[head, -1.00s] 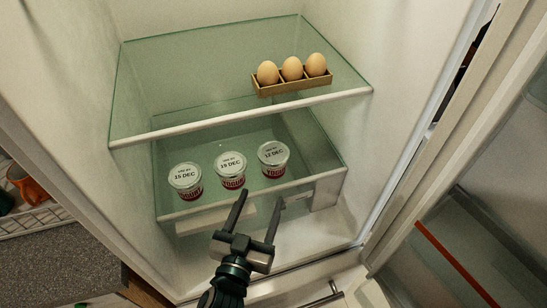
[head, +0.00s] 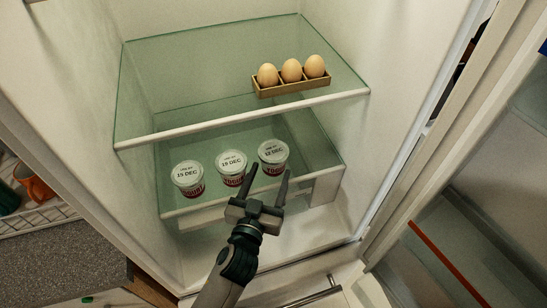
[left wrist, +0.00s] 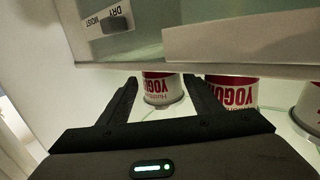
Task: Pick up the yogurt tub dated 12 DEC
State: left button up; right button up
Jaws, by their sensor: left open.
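The yogurt tub dated 12 DEC (head: 273,153) stands upright at the right end of a row on the lower glass shelf, white lid up, red label below. Two tubs to its left, the middle tub (head: 231,166) and the left tub (head: 188,178), both read 15 DEC. My left gripper (head: 268,180) is open and empty, just in front of the 12 DEC tub, fingers pointing at it. In the left wrist view, which looks upside down, that tub (left wrist: 162,88) appears between and beyond the fingertips. My right gripper is not in view.
The upper glass shelf (head: 200,75) carries a wooden holder (head: 292,88) with three eggs. A drawer slider marked DRY and MOIST (left wrist: 118,22) shows in the wrist view. The fridge door stands open at right.

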aim_at(270, 171)
pick_arm(q)
jog(key=x, duration=0.1)
jog(key=p+x, duration=0.1)
jog(key=x, duration=0.2)
jog(key=shift+r+p, duration=0.35)
jog(key=shift+p, duration=0.05)
jog(key=shift+w+d+f, duration=0.1)
jog(key=shift+w+f, duration=0.05)
jog(key=shift+w, duration=0.45)
jog(key=c, duration=0.8)
